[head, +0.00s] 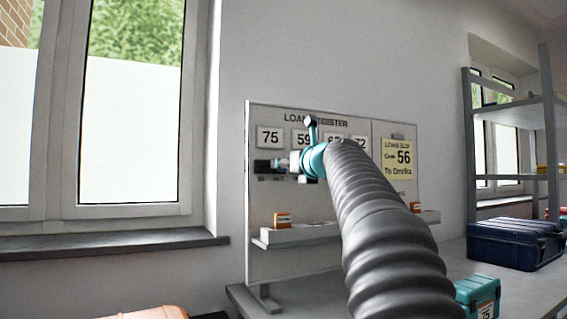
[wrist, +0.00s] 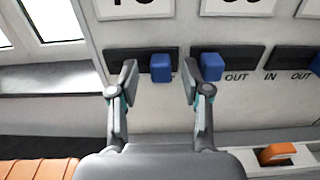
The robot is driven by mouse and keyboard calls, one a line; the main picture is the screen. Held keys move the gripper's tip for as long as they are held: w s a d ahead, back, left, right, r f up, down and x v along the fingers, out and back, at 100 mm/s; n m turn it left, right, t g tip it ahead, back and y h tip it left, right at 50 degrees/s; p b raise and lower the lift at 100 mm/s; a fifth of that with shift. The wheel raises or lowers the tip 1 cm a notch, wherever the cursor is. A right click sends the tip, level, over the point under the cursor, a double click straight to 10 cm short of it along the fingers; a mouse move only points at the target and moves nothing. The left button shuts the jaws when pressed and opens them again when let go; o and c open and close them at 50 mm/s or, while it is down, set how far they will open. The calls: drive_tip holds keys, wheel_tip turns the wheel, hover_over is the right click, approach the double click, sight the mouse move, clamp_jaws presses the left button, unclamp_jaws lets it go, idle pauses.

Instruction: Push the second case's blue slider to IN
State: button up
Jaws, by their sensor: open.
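My gripper (wrist: 159,78) is open and empty before the loan register board (head: 345,125). In the wrist view the first blue slider (wrist: 161,67) shows between its fingers, toward the right end of the first dark track (wrist: 115,55). The second blue slider (wrist: 212,66) is just right of my right finger, toward the left of its track (wrist: 245,56). OUT is printed to its lower right; any label at its left is hidden. I cannot tell whether the finger touches it. In the head view my gripper (head: 284,163) covers part of the tracks.
A third blue slider (wrist: 315,65) sits at the right edge, with IN and OUT below its track. A shelf with an orange item (wrist: 277,154) lies below. A yellow loan slip (head: 398,157) reads 56. A dark blue case (head: 510,245) and a teal case (head: 477,292) stand right.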

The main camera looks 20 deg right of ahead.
drive_tip(key=shift+w, duration=0.85)
clamp_jaws()
